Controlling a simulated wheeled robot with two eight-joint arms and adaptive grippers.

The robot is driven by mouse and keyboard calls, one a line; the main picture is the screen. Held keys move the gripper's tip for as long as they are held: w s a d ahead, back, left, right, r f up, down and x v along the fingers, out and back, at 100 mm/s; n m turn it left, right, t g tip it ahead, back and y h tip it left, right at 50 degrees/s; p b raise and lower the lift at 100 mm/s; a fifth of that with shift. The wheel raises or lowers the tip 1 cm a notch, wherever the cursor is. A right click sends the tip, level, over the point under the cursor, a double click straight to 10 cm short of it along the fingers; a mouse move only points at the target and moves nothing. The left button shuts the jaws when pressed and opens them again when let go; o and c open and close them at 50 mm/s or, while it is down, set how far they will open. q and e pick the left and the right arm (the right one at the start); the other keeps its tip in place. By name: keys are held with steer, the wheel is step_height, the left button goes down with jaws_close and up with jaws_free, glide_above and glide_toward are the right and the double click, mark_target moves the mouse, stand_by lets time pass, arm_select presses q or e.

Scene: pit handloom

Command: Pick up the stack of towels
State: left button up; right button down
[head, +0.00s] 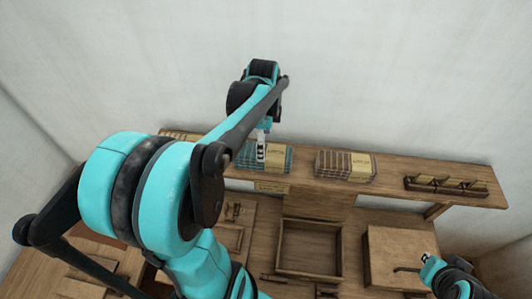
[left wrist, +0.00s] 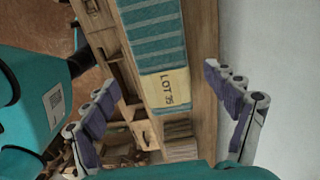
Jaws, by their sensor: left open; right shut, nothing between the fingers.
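A stack of teal striped towels (head: 278,162) with a tan label lies on the wooden shelf along the wall. It also fills the upper middle of the left wrist view (left wrist: 153,38), with its label reading "LOT" at the near end. My left gripper (head: 261,146) is over the stack in the head view, and its own arm hides part of that area. In the left wrist view its two fingers (left wrist: 162,78) are spread wide, one on each side of the stack, with nothing visibly between them gripped. My right gripper (head: 427,259) is shut and empty at the lower right, away from the stack.
A brown striped stack with a tan label (head: 345,165) lies right of the teal one, and another stack (head: 178,136) lies left. A dark wooden rack (head: 446,187) stands at the shelf's right end. Below is an open wooden tray (head: 309,248). The wall is close behind.

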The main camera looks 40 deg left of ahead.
arm_select(q)
steer(key=f, duration=0.5)
steer(key=shift+w+a+f, duration=0.1)
steer(key=shift+a+f, duration=0.2)
steer(key=shift+f, duration=0.05)
steer(key=c, duration=1.4)
